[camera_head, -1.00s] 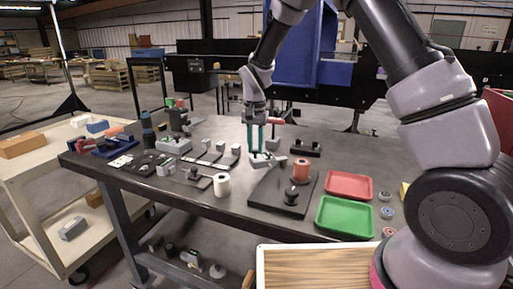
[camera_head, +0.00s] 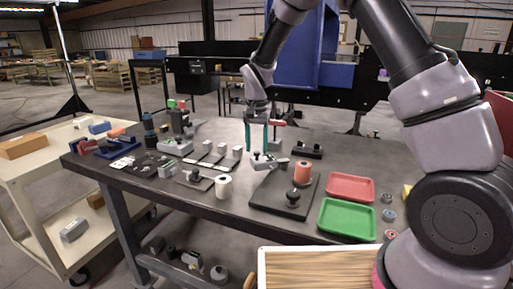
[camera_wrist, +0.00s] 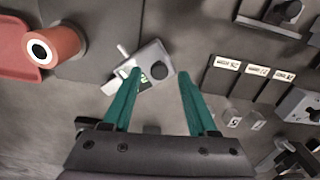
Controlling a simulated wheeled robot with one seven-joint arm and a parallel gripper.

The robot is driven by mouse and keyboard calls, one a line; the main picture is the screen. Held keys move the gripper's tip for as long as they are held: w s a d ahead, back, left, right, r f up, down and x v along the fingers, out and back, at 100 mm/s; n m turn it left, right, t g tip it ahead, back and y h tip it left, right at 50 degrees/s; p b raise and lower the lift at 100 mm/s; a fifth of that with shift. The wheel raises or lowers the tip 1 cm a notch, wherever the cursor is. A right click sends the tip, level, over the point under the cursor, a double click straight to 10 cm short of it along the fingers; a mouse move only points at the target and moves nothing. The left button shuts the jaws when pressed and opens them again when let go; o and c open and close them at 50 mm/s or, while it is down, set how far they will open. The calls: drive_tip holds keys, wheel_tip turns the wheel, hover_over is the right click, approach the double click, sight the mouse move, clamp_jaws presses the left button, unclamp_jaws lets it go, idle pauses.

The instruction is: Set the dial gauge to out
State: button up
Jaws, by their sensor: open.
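A small light-grey device (camera_head: 257,164), which looks like the dial gauge, sits on the dark table below my gripper (camera_head: 258,149). In the wrist view the grey device (camera_wrist: 150,62) lies at a slant, with a dark round knob, a pale stem at its upper left and a small greenish marked window. My gripper (camera_wrist: 160,75) has two teal fingers, spread apart and empty. In the wrist view the fingertips overlap the device's outline; the left tip covers part of the window. I cannot tell whether they touch it. The reading is too small to make out.
A black plate (camera_head: 268,200) with an orange spool (camera_head: 302,172) and a black knob stands in front. Red (camera_head: 350,187) and green (camera_head: 346,220) trays are to the right. A white roll (camera_head: 223,187) and several labelled fixtures stand left. Little bare table surrounds the device.

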wheel_tip(320, 180, up, 10)
idle(0.4)
drive_tip(key=s+d+r+t+y, duration=0.1)
drive_tip(key=s+d+r, duration=0.3)
drive_tip(key=d+r, duration=0.3)
drive_tip(key=s+d+r+t+y, duration=0.15)
drive_tip(key=s+d+r, duration=0.25)
drive_tip(key=d+r, duration=0.4)
drive_tip(key=s+d+r+t, duration=0.1)
drive_tip(key=s+d+t, duration=0.1)
drive_tip(key=s+d, duration=0.3)
drive_tip(key=s+d+r+t, duration=0.1)
drive_tip(key=s+d, duration=0.4)
drive_tip(key=s, duration=0.6)
drive_tip(key=shift+d+r+m+t, duration=0.15)
drive_tip(key=shift+r+m+t, duration=0.25)
drive_tip(key=shift+t, duration=0.45)
